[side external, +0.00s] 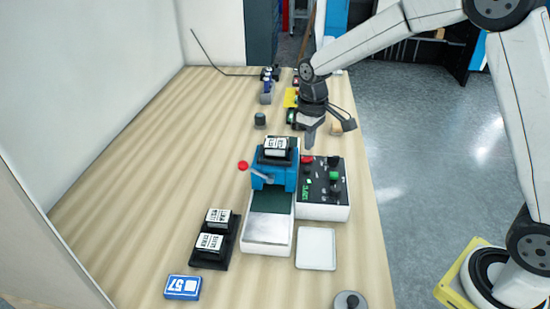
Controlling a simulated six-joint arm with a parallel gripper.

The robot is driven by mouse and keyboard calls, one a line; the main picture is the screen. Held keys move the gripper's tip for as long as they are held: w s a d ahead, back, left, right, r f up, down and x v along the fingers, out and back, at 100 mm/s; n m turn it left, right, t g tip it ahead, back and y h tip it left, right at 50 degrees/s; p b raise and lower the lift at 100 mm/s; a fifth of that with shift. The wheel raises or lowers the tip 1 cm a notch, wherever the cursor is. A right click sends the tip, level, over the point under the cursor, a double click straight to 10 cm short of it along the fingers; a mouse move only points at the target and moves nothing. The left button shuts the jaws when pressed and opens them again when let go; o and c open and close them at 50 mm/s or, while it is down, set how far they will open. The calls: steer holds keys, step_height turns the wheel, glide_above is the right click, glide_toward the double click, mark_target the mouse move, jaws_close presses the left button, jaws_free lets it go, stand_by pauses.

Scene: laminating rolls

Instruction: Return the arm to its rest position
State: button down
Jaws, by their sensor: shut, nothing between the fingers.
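My gripper (310,134) is shut and empty. It points down in the air above the back right part of the wooden table (130,205), and in the picture it shows just above the control box (322,190). The control box is black on top with red and green buttons. Beside it on the left stands a blue laminating machine (272,180) with a dark roll with a white label (276,148) on top and a red-knobbed lever (243,166). My arm reaches in from the right.
A black holder (224,262) with two labelled rolls stands at the left of the machine. A blue card marked 57 (182,287) and a white tray (316,248) lie in front. Several small objects stand at the table's back. The table's left side is clear.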

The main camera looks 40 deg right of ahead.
steer(key=shift+s, duration=0.1)
stand_by(0.3)
steer(key=s+f+m+t, duration=0.2)
steer(key=s+f+m, duration=0.1)
steer(key=s, duration=1.5)
steer(key=shift+d+t, duration=0.3)
